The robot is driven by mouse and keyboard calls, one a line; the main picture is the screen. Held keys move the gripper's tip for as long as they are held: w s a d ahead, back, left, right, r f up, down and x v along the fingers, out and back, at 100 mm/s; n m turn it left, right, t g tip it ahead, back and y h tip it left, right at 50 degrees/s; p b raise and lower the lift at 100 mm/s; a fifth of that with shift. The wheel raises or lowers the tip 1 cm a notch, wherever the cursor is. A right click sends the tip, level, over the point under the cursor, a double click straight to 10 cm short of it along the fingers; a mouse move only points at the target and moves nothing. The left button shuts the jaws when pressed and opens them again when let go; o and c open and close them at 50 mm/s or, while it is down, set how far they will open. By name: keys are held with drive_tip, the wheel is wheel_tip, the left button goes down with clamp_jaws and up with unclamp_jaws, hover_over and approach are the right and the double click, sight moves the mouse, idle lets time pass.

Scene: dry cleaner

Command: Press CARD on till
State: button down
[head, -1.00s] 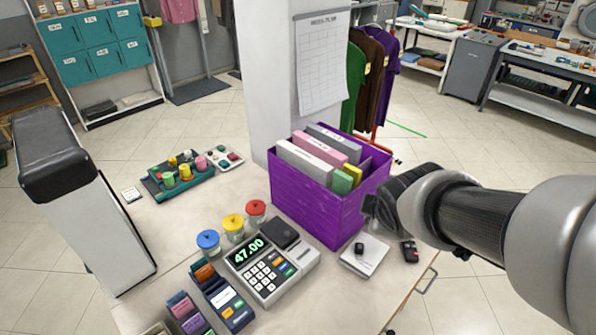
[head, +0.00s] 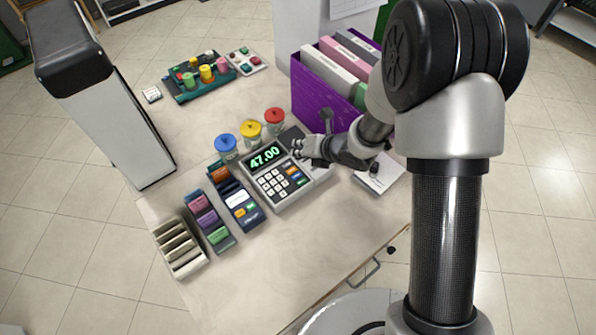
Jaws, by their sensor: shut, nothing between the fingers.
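The till (head: 268,199) stands on the counter with its green display (head: 265,157) reading 47.00. White number keys (head: 272,187) fill its lower left, and a short column of coloured keys (head: 294,171) runs beside them. The key labels are too small to read, so I cannot tell which one is CARD. My gripper (head: 298,149) is shut and empty, reaching in from the right. Its fingertips appear over the till's upper right part, close to the coloured keys. I cannot tell whether they touch it. The hand hides part of the till's right side.
Jars with blue (head: 225,142), yellow (head: 250,129) and red (head: 274,115) lids stand just behind the till. A purple box (head: 312,100) of folders is behind my arm. A card rack (head: 238,205) sits left of the till. The front counter is clear.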

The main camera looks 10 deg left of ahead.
idle(0.3)
drive_tip(key=b, duration=0.5)
hover_over(299, 175)
wheel_tip(299, 175, down, 8)
drive_tip(key=shift+w+r, duration=0.15)
drive_tip(key=shift+r, duration=0.05)
drive_tip(key=shift+f+b, duration=0.5)
drive_tip(key=shift+f, duration=0.1)
drive_tip(key=shift+f, duration=0.15)
idle(0.6)
drive_tip(key=shift+f+b, duration=0.3)
drive_tip(key=shift+b, duration=0.45)
drive_tip(key=shift+f+b, duration=0.3)
drive_tip(key=shift+b, duration=0.25)
idle(0.6)
drive_tip(key=shift+r+p, duration=0.35)
drive_tip(key=shift+r, duration=0.4)
